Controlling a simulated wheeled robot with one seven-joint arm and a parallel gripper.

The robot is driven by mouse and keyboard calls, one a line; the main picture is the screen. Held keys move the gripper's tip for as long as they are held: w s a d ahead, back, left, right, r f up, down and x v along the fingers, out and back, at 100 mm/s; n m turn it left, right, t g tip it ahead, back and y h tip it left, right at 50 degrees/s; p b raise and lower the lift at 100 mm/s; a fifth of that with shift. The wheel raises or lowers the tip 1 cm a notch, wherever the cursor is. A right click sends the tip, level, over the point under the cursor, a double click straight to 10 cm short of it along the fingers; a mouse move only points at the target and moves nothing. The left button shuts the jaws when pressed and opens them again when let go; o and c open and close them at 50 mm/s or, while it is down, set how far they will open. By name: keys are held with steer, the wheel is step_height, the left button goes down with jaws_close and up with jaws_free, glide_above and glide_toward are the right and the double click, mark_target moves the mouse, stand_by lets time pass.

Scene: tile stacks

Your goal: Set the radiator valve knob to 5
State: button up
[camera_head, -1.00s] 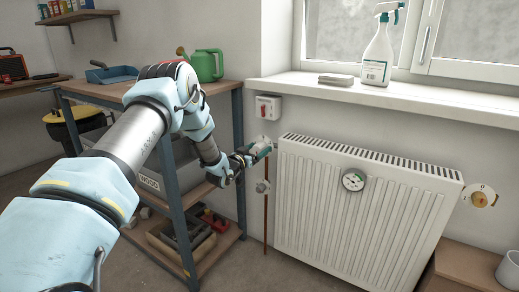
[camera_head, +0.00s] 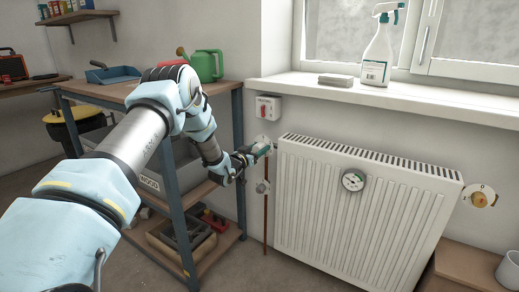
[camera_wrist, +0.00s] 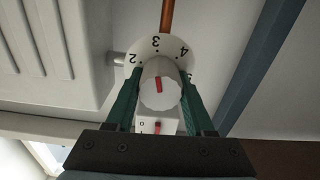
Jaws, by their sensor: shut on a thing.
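The radiator valve knob (camera_wrist: 161,94) is a pale round cap with a red mark on its face. Behind it is a white dial (camera_wrist: 144,51) with the numerals 2, 3 and 4 readable and another partly hidden by the right finger. The red mark points close to the 3. My gripper (camera_wrist: 160,100) has its green fingers on either side of the knob and is shut on it. In the head view my gripper (camera_head: 262,149) is at the upper left corner of the white radiator (camera_head: 330,215), where it mostly hides the knob.
A white box with a red switch (camera_head: 268,108) is on the wall just above my gripper. A round gauge (camera_head: 353,180) is on the radiator front. Another dial with an orange knob (camera_head: 480,199) is at the right. A shelf unit (camera_head: 172,215) stands close at the left.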

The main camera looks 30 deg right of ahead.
jaws_close()
steer(key=shift+b, duration=0.3)
steer(key=m+b, duration=0.3)
steer(key=m, duration=0.1)
steer(key=shift+s+f+m+b, duration=0.1)
steer(key=shift+f+m+b, duration=0.1)
steer(key=shift+m+b, duration=0.2)
steer(key=m+b, duration=0.5)
steer(key=m, duration=0.1)
steer(key=shift+s+d, duration=0.1)
steer(key=m+b, duration=0.5)
steer(key=shift+f+m, duration=0.15)
steer(key=shift+m, duration=0.25)
steer(key=m+b, duration=0.4)
steer(key=m, duration=0.1)
steer(key=shift+m, duration=0.3)
steer(key=o, duration=1)
jaws_free()
